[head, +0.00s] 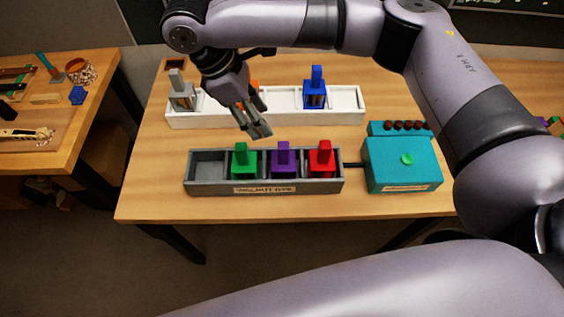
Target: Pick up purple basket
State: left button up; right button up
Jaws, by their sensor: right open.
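The purple basket (283,161) sits in a compartment of the grey rack (262,188), between the green basket (243,162) on its left and the red basket (321,160) on its right. Its handle points up. My right gripper (259,130) is open and empty. It hangs above and behind the grey rack, to the upper left of the purple basket, apart from it. My left gripper is not in view.
A white rack (345,113) behind holds a blue basket (315,88), a grey one (180,92) and an orange one partly hidden by my gripper. The grey rack's leftmost compartment (208,166) is empty. A teal box (402,165) stands right. Bare wood shows at front left.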

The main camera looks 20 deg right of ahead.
jog(key=p, duration=0.2)
send_over(282, 145)
jog(key=a, duration=0.2)
notch_tip(282, 145, down, 6)
jog(key=shift+w+f, duration=0.1)
jog(key=shift+f, duration=0.05)
jog(key=shift+d+f, duration=0.15)
jog(key=shift+f, duration=0.45)
jog(key=shift+d+f, duration=0.15)
jog(key=shift+f, duration=0.05)
jog(key=p+x, duration=0.1)
jog(key=x, duration=0.1)
jog(key=p+x, duration=0.1)
jog(key=x, duration=0.1)
jog(key=shift+f, duration=0.2)
jog(key=shift+d+f, duration=0.1)
jog(key=shift+f, duration=0.1)
jog(key=shift+c, duration=0.4)
grip_shut()
